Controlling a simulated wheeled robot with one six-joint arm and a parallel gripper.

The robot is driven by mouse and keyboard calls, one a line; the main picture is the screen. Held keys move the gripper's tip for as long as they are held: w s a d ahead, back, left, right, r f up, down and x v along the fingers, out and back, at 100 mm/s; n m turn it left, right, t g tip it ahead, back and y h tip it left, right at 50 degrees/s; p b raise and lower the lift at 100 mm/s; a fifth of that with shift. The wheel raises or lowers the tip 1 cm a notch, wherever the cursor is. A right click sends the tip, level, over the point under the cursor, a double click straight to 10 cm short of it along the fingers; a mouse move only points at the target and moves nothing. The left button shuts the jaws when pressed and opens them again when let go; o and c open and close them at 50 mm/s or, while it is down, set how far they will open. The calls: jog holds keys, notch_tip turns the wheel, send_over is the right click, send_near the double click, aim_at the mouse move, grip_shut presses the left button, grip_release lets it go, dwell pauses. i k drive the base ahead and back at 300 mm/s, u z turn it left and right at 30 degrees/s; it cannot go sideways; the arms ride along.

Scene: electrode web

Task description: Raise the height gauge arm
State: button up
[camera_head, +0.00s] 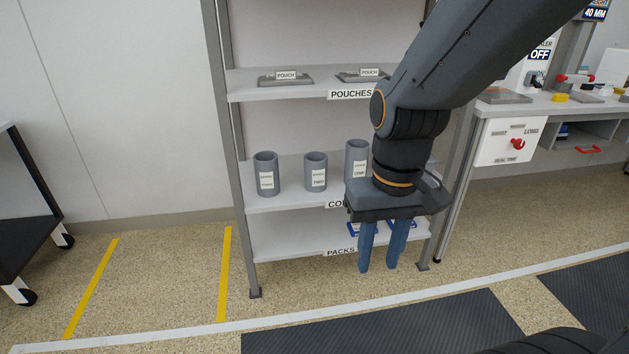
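My gripper (378,268) hangs pointing down in front of the shelf rack, with its two blue fingers a little apart and nothing between them. I cannot clearly make out a height gauge arm.
The shelf rack (290,203) holds grey cups (265,175) and pouches (285,79). A white panel with a red knob (517,143) is on the bench front. A dark cart (30,200) stands left. The floor between cart and rack is clear.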

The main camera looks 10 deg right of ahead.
aim_at(575, 79)
jog(key=z, duration=1.55)
